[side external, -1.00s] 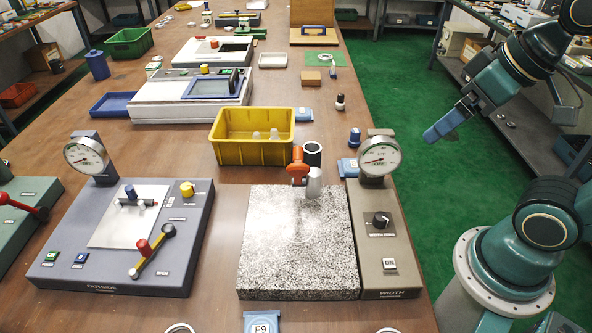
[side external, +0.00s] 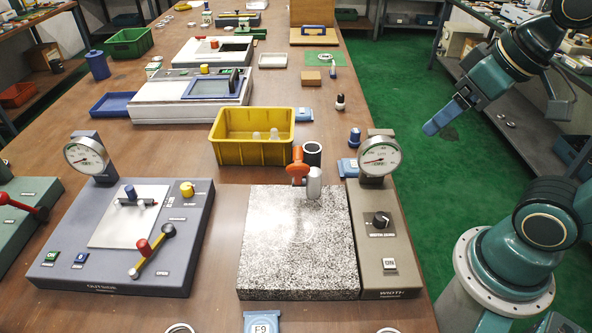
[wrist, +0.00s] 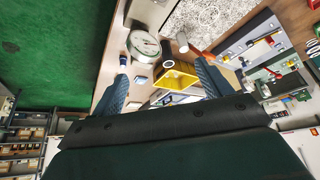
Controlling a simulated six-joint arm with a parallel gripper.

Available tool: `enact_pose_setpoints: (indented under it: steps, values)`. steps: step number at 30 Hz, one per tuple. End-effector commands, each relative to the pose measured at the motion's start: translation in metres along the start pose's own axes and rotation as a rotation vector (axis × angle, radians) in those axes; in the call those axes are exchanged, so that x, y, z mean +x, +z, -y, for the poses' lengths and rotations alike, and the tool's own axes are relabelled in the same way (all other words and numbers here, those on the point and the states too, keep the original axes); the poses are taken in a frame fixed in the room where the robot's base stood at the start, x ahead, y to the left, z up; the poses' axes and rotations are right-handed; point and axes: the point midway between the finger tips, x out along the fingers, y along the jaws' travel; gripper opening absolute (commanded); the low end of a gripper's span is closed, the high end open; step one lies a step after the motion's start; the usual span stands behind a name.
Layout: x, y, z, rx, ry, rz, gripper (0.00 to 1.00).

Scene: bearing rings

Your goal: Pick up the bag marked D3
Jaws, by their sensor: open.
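No label reading D3 is legible in either view. A blue bag (side external: 262,322) at the table's front edge in the side external view is marked E9 and partly cut off by the frame. My gripper (side external: 432,128) hangs over the green floor, right of the table, apart from every bag. In the wrist view my gripper (wrist: 161,68) has its two blue fingers spread, with nothing held between them.
A yellow bin (side external: 230,153), a speckled plate (side external: 297,250), the WIDTH unit (side external: 392,235) and the OUTSIDE unit (side external: 110,270) crowd the near table. A dark ring (side external: 312,153) and an orange-handled tool (side external: 298,170) stand behind the plate. Bare table shows left of the plate.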

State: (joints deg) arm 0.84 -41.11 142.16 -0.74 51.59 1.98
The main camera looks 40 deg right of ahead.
Motion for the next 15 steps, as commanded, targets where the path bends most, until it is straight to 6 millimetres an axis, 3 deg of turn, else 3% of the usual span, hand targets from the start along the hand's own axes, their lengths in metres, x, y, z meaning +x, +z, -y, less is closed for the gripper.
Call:
enact_pose_setpoints:
  steps: [8, 15]
  values:
    - [0.013, -0.031, -0.004, 0.18, -0.002, 0.075, 0.78]
    - [0.036, -0.066, -0.014, 0.403, -0.002, 0.159, 0.78]
